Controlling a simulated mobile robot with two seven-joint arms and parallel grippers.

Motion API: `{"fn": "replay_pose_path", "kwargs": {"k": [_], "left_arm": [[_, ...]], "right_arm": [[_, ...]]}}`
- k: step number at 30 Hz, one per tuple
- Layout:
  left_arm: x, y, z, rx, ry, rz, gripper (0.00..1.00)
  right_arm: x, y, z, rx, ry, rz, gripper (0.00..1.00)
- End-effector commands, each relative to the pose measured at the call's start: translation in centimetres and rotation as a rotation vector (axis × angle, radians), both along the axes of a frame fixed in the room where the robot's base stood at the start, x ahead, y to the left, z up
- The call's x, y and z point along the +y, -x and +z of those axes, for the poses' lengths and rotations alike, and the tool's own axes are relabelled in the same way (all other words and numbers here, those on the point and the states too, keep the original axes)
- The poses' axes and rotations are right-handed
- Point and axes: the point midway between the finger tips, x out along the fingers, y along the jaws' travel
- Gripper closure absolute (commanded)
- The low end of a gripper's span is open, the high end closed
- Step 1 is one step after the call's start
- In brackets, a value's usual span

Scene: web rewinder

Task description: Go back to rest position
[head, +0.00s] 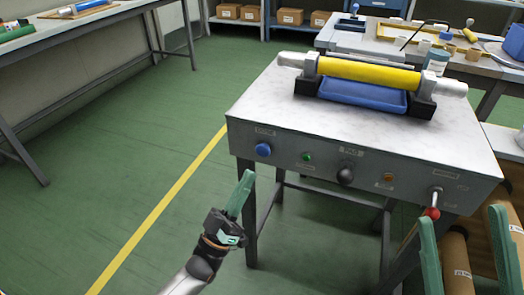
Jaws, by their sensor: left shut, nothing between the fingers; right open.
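My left gripper (241,183) is shut and empty, with its green fingers pointing up. It is in front of the left front corner of the rewinder table, over the green floor. My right gripper (462,217) is at the lower right. Its two green fingers are wide apart with nothing held between them. It is close in front of the table's right front, near the red-tipped lever (432,212). The rewinder table (265,105) carries a yellow roll (368,72) on a shaft above a blue tray (350,93).
The front panel has a blue button (263,149), a green button (307,157), a black knob (345,176) and an orange button (388,177). Brown rolls (456,262) stand at the lower right, behind the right fingers. A cluttered bench (345,40) stands behind. Open floor lies left.

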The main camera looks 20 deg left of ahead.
Motion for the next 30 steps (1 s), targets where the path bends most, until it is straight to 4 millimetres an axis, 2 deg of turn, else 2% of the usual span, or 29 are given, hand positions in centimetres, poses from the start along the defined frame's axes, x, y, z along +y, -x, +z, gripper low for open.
{"fn": "replay_pose_path", "kwargs": {"k": [10, 13, 17, 21, 30], "left_arm": [[-0.1, 0.1, 0.1, -0.002, -0.003, 0.001, 1.0], [-0.7, 0.7, 1.0, -0.014, -0.031, 0.005, 1.0], [-2.5, 2.9, 4.0, -0.057, -0.125, 0.027, 1.0], [-4.6, 6.2, 8.4, -0.123, -0.26, 0.083, 1.0], [-6.5, 11.4, 15.0, -0.227, -0.437, 0.202, 1.0]], "right_arm": [[0.0, 0.0, 0.1, -0.004, 0.0, 0.0, 0.23], [0.0, 0.0, 0.1, -0.005, 0.0, -0.002, 0.23], [-0.1, 0.0, 0.1, -0.008, 0.002, -0.006, 0.23], [-0.1, 0.1, 0.1, -0.013, 0.005, -0.012, 0.23], [-0.3, 0.1, 0.2, -0.021, 0.011, -0.022, 0.23]]}}
